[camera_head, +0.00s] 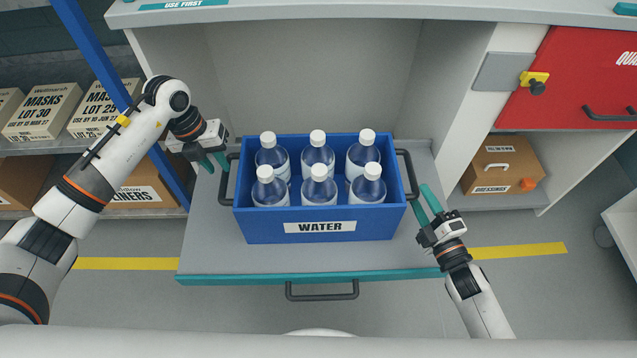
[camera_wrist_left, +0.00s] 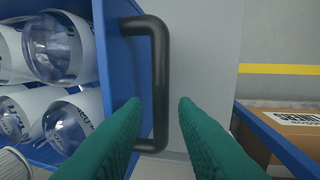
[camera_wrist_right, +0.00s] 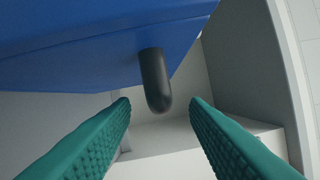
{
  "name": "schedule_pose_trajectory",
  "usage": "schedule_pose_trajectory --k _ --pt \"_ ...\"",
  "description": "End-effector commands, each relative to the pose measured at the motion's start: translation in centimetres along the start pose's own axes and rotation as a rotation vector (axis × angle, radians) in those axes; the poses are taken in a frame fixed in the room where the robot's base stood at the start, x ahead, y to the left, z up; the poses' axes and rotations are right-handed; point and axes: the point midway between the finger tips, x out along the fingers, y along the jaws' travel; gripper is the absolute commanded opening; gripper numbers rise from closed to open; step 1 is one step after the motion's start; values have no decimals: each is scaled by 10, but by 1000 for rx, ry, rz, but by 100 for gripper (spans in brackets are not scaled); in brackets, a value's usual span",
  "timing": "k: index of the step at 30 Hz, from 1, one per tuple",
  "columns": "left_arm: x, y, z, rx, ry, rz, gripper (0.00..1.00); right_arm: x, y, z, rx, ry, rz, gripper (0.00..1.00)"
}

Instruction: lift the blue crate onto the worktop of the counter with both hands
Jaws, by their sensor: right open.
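The blue crate (camera_head: 262,231), labelled WATER, holds several capped bottles (camera_head: 318,154) and sits on a grey pull-out shelf (camera_head: 210,258). It has a dark handle at each end. My left gripper (camera_head: 219,166) is open beside the left handle (camera_head: 226,181); in the left wrist view the handle (camera_wrist_left: 160,85) lies between the lines of the two teal fingers (camera_wrist_left: 160,105). My right gripper (camera_head: 424,201) is open beside the right handle (camera_head: 411,172); in the right wrist view that handle (camera_wrist_right: 156,82) shows end-on between and beyond the fingertips (camera_wrist_right: 160,105). The worktop (camera_head: 400,10) runs along the top.
A blue post (camera_head: 95,50) stands close to my left arm. Shelves with MASKS boxes (camera_head: 42,112) are at left. A red door (camera_head: 580,75) and a brown box (camera_head: 503,165) are at right. The shelf's pull handle (camera_head: 322,297) sticks out in front.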

Motion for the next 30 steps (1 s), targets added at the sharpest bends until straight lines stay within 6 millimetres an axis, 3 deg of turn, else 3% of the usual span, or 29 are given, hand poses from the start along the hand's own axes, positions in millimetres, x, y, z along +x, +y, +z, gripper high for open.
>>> schedule_pose_trajectory --k 3,9,23,27,30 --pt "23 1 1 0 -3 1 26 24 -1 0 0 -1 -3 42" --pt "49 0 0 0 0 1 26 49 0 0 0 0 0 42" --pt "58 0 0 1 1 0 26 58 0 0 0 0 1 42" --pt "58 0 0 1 1 0 3 58 0 0 0 0 1 19" --pt "58 0 0 1 1 0 0 58 0 0 0 0 1 2"
